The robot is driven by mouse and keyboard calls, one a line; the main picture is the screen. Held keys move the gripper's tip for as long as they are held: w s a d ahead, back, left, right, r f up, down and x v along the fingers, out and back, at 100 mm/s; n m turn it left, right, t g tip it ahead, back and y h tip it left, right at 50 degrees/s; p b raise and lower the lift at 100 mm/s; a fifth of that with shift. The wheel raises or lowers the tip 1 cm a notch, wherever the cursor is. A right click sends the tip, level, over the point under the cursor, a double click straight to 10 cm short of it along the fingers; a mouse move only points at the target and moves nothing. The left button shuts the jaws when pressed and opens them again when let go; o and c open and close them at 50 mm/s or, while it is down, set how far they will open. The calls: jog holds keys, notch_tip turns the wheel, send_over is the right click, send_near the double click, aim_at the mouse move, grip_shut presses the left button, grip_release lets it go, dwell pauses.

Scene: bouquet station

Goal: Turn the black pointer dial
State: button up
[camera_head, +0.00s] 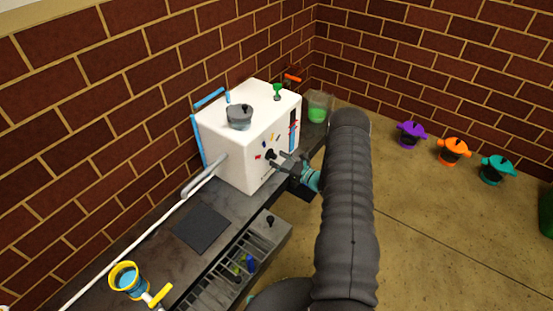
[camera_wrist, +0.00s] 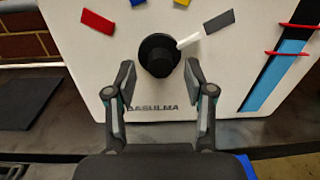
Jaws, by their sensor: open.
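The black pointer dial (camera_wrist: 157,56) sits on the front face of a white box (camera_wrist: 75,45), and it also shows in the head view (camera_head: 270,155). Its white pointer (camera_wrist: 188,41) points right and slightly up, toward a grey mark (camera_wrist: 218,21). Red (camera_wrist: 98,21), blue and yellow marks are also set around the dial. My gripper (camera_wrist: 158,78) is open, with one finger on each lower side of the dial. Whether the fingertips touch it I cannot tell. In the head view my gripper (camera_head: 283,160) is in front of the box.
The box (camera_head: 225,135) stands on a dark counter (camera_head: 160,245) with a dark mat (camera_head: 201,229). A grey pot (camera_head: 239,117) is on its top. An open drawer (camera_head: 235,270) projects below. A yellow-rimmed cup (camera_head: 126,278) stands at the near end. Purple, orange and teal pots are on the floor.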

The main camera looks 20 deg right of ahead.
jog(key=shift+x, duration=0.85)
jog(key=shift+s, duration=0.1)
jog(key=shift+c, duration=0.3)
grip_shut()
